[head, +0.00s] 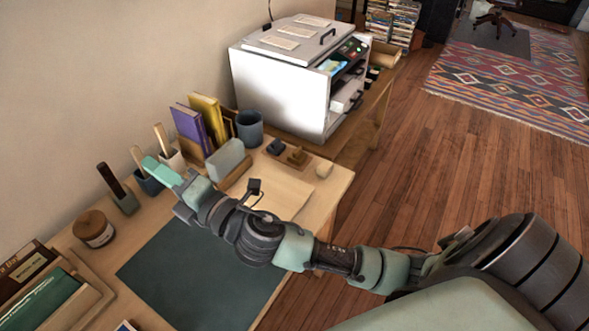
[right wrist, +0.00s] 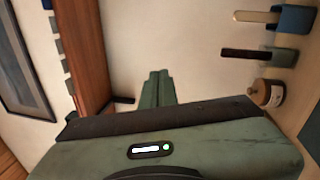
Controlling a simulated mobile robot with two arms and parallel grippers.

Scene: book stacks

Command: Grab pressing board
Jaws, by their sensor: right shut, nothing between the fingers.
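A pale, flat wooden board (head: 285,191) lies on the table, partly hidden behind my right arm; I cannot tell for sure that it is the pressing board. My right gripper (head: 158,170) is at the back of the table, over the row of brush cups and left of the flat board. Its two green fingers are together and empty, and they also show closed in the right wrist view (right wrist: 157,88). My left gripper is not in view.
Brush cups (head: 126,203), a jar (head: 95,232), a purple book (head: 188,128) and a grey block (head: 226,159) line the back. A dark mat (head: 190,275) is clear. A white machine (head: 280,88) stands behind. Books in a tray (head: 45,298) are at lower left.

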